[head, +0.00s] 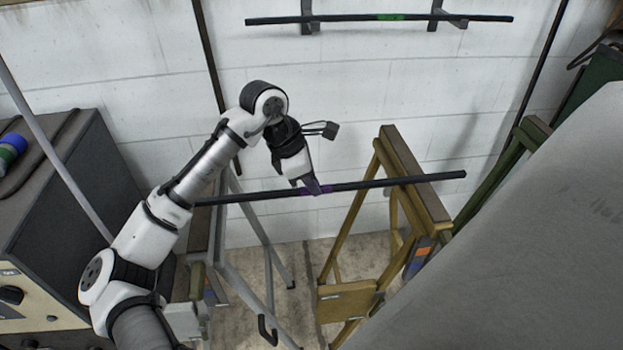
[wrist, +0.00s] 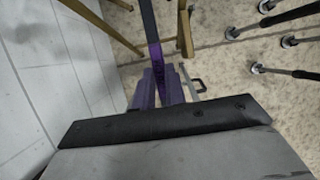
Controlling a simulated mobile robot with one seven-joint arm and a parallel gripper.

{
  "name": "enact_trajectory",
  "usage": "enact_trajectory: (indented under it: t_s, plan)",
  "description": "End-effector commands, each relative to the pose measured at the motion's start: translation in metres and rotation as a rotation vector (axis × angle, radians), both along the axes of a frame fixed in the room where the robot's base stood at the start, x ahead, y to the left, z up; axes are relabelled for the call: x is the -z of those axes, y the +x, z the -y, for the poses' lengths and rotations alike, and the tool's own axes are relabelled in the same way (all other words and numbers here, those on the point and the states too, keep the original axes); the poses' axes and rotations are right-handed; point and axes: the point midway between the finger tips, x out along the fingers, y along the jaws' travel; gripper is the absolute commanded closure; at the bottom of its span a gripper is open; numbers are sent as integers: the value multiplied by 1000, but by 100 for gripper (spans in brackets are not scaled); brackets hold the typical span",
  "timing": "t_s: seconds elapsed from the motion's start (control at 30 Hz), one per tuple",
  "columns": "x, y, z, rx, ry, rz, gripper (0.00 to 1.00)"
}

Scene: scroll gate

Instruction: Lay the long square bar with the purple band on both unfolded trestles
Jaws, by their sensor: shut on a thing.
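The long dark square bar (head: 385,183) with the purple band (head: 318,190) runs nearly level across the head view. My gripper (head: 312,187) is shut on it at the purple band. In the wrist view the bar (wrist: 152,30) runs away from my gripper (wrist: 162,88). The right trestle (head: 405,160), yellow-brown, stands unfolded, and the bar's right part crosses its top. The left trestle (head: 265,235) has grey legs and is partly hidden by my arm. The bar's left end reaches over its top. I cannot tell whether the bar touches either top.
A second bar with a green band (head: 390,17) lies on wall brackets at the back. A dark cabinet (head: 60,190) stands at left. A large grey panel (head: 540,220) and a green frame (head: 490,180) are at right. Open floor shows between the trestles.

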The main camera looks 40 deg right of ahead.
Motion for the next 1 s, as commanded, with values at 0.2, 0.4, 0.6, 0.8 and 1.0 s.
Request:
enact_trajectory:
  t_s: [0.2, 0.4, 0.6, 0.8, 1.0]
  plan:
    - [-1, 0, 0, 0, -2, 1, 65]
    - [0, 0, 0, 0, -1, 0, 62]
    - [-5, 1, -2, -1, 1, 0, 62]
    - [-39, 9, -13, -1, -1, 2, 62]
    - [-82, 18, -28, 0, -2, 3, 62]
